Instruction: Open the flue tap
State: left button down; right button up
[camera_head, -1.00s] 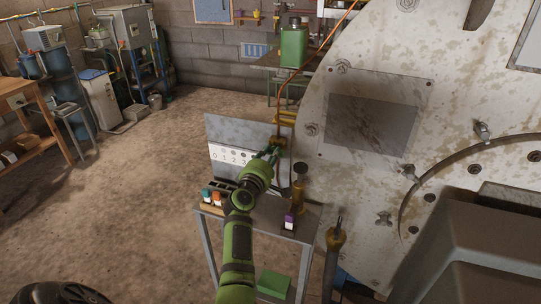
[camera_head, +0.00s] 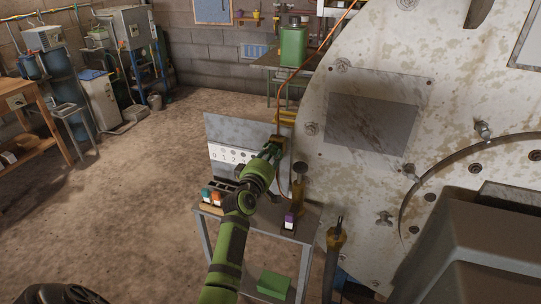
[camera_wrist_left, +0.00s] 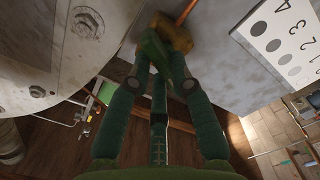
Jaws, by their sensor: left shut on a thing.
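The flue tap (camera_head: 280,138) is a small brass fitting on a thin copper line, just left of the big stained pale metal drum. In the left wrist view its brass body (camera_wrist_left: 176,36) is blurred at the top middle, with a green handle-like piece (camera_wrist_left: 154,52) below it. My left gripper (camera_head: 274,148) reaches up to the tap from below. In the wrist view the fingers (camera_wrist_left: 163,68) are closed in on the green piece. They partly hide it, and its exact turn is hard to tell. My right gripper is not in view.
A plate with dots and numbers (camera_head: 220,153) stands left of the tap. Below it, a small metal table (camera_head: 262,222) holds bottles and a purple-topped vial (camera_head: 289,220). The drum (camera_head: 345,180) closes off the right. Open floor (camera_head: 130,210) lies left.

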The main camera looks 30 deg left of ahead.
pick_arm(q)
jog(key=m, duration=0.6)
jog(key=shift+d+m+p, duration=0.15)
jog(key=shift+m+p, duration=0.15)
jog(key=shift+p, duration=0.1)
jog(key=m, duration=0.6)
jog(key=shift+f+p, duration=0.25)
jog(key=shift+p, duration=0.15)
jog(key=c, duration=1.1)
grip_release()
jog(key=shift+s, duration=0.1)
jog(key=v, duration=1.1)
jog(key=shift+s+d, duration=0.2)
jog(key=shift+s, duration=0.15)
